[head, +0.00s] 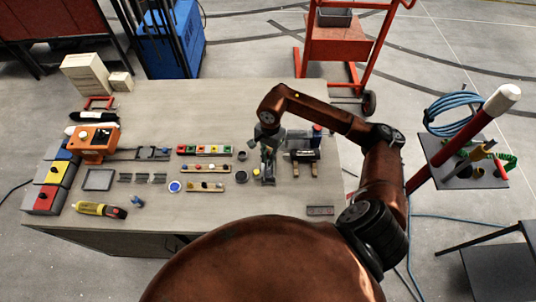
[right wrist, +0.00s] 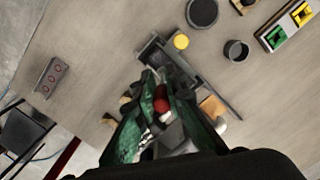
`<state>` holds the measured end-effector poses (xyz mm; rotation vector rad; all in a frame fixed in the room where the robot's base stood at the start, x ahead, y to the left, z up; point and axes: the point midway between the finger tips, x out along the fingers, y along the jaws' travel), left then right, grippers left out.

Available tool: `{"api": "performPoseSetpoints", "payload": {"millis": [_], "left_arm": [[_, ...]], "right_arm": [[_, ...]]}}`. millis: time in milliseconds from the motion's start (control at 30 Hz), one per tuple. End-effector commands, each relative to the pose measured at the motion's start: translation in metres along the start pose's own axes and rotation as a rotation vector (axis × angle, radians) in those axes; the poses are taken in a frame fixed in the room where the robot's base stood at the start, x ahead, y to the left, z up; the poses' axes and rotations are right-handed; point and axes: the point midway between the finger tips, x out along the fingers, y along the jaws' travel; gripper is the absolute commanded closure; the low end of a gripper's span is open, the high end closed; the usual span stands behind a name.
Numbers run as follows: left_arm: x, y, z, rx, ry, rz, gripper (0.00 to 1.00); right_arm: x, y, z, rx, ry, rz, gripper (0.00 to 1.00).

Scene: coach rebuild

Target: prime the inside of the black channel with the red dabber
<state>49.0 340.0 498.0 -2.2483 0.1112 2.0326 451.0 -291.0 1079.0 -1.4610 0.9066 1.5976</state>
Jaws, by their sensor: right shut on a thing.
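My left gripper is not in view.
A small yellow-topped pot (right wrist: 181,41) and a dark cup (right wrist: 236,51) stand beside the channel. A black piece with tan legs (head: 304,156) is to its right. A grey bracket (head: 320,210) lies near the front edge. Coloured block strips (head: 204,150) are to the left.

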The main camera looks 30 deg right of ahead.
Motion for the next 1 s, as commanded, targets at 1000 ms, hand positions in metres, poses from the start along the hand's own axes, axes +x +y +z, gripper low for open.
{"api": "performPoseSetpoints", "payload": {"millis": [1000], "left_arm": [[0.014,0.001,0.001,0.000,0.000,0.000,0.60]], "right_arm": [[0.042,-0.002,-0.002,-0.005,-0.001,0.001,1.00]]}}
